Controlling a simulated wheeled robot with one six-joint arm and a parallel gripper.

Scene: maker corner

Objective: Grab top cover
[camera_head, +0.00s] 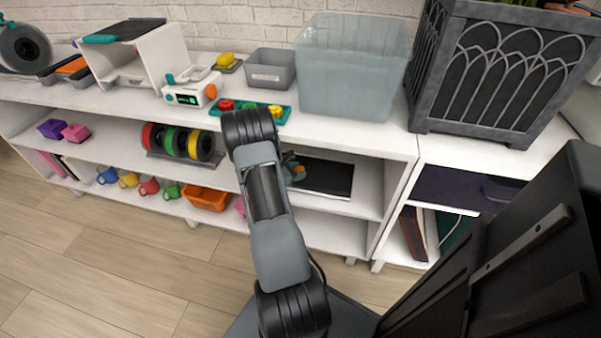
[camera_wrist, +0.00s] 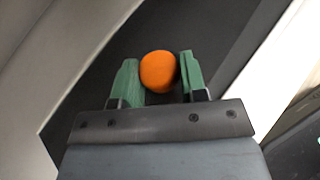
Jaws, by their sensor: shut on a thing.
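My gripper (camera_wrist: 159,74) has its two green fingers closed around a round orange knob (camera_wrist: 158,72) in the wrist view. Behind the knob is a dark flat panel (camera_wrist: 205,52); I cannot tell whether the knob is fixed to it. In the head view my gripper (camera_head: 291,166) is at the middle shelf, mostly hidden behind my arm. A bit of orange (camera_head: 299,173) shows at its tip, at the left end of a flat black panel (camera_head: 328,178) lying on that shelf. This panel may be the top cover; nothing marks it clearly.
The white shelf top (camera_head: 380,137) is close above my gripper. On it stand a clear bin (camera_head: 350,75), a grey bin (camera_head: 270,72) and a teal tray (camera_head: 283,117). Coloured spools (camera_head: 180,142) stand left on the middle shelf. A dark planter (camera_head: 500,75) stands right.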

